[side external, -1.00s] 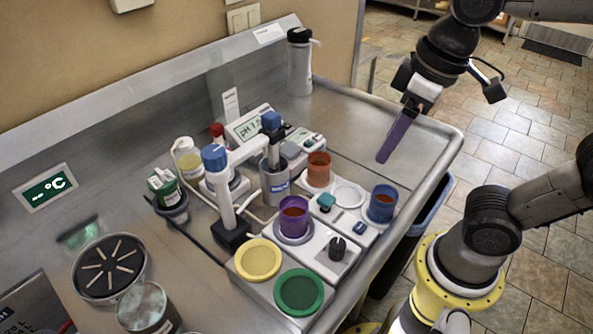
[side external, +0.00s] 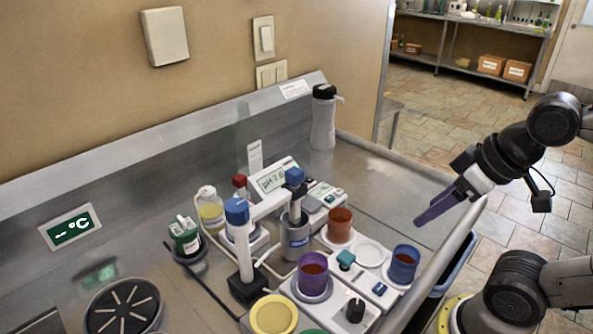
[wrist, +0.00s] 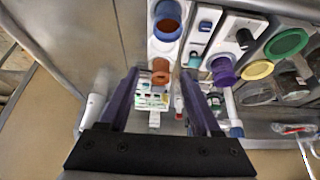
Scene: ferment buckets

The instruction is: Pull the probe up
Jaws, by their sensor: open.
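The probe (side external: 295,180) has a blue cap and stands upright at the end of a white arm in the side view. Its lower part is hidden inside a grey cup (side external: 297,238). The white arm joins a blue-capped post (side external: 241,245) on a black base. My gripper (side external: 421,218) has long purple fingers and hangs tilted above the right edge of the counter, well to the right of the probe. In the wrist view the fingers of my gripper (wrist: 159,72) are spread with nothing held between them.
A pH meter (side external: 274,179) stands behind the probe. Orange (side external: 340,222), blue (side external: 404,262) and purple (side external: 312,270) cups stand in front and to the right. A squeeze bottle (side external: 323,118) stands at the back. The back-right counter (side external: 385,170) is clear.

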